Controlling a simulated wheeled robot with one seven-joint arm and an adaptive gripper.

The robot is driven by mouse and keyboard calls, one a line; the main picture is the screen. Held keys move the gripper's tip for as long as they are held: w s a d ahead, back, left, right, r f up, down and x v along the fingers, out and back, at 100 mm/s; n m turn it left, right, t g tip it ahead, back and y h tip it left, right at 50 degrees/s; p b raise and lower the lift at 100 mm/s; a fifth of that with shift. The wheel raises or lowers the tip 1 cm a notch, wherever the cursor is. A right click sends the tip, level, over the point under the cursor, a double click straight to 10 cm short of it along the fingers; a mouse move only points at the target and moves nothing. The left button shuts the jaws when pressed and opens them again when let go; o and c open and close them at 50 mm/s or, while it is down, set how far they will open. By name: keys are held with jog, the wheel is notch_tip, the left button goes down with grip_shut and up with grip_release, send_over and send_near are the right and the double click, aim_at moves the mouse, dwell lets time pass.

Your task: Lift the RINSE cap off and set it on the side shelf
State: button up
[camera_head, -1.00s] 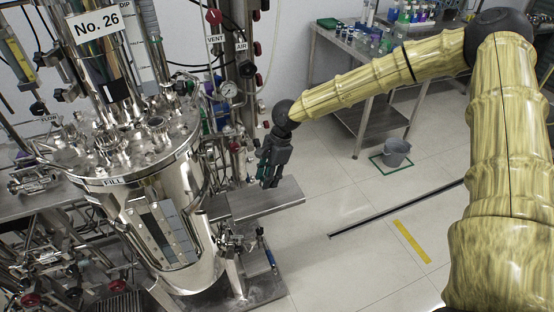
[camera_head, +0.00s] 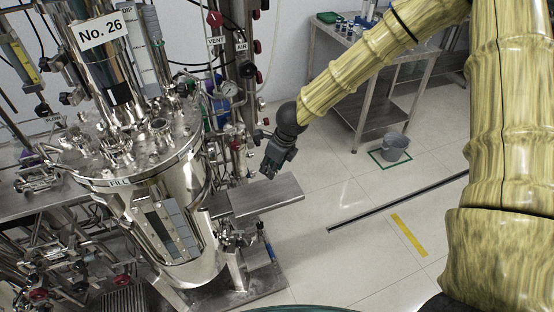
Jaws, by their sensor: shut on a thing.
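My gripper (camera_head: 272,165) is dark grey, at the end of my yellow-green arm, and points down and slightly left. In the picture it is just above the back part of the side shelf (camera_head: 277,193), a flat steel plate on the right of the vessel. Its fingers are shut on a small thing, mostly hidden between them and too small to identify. I cannot read any RINSE label or pick out its cap. The visible part of the shelf top looks bare.
The steel vessel (camera_head: 172,195) with FILL and No. 26 labels fills the left. Pipes and valves with VENT and AIR tags stand behind the shelf. A steel table (camera_head: 378,115) and grey bucket (camera_head: 395,147) are at the back.

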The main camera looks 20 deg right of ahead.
jog(key=m, duration=0.1)
jog(key=r+m, duration=0.1)
jog(key=r+m+h+p, duration=0.1)
jog(key=m, duration=0.1)
jog(key=shift+s+d+t, duration=0.3)
jog(key=shift+s, duration=0.1)
jog(key=shift+s+d+r+m+h+p, duration=0.15)
jog(key=shift+r+m+p, duration=0.1)
jog(key=shift+m, duration=0.35)
jog(key=shift+s+r+m+h+p, duration=0.15)
jog(key=shift+r+m, duration=0.05)
jog(key=shift+m, duration=0.4)
jog(key=shift+s+d+m, duration=0.1)
jog(key=shift+m, duration=0.3)
jog(key=b, duration=0.9)
send_near(276, 188)
jog(key=x, duration=0.5)
jog(key=shift+f+b, duration=0.4)
jog(key=shift+f, duration=0.25)
jog(key=o, duration=1.2)
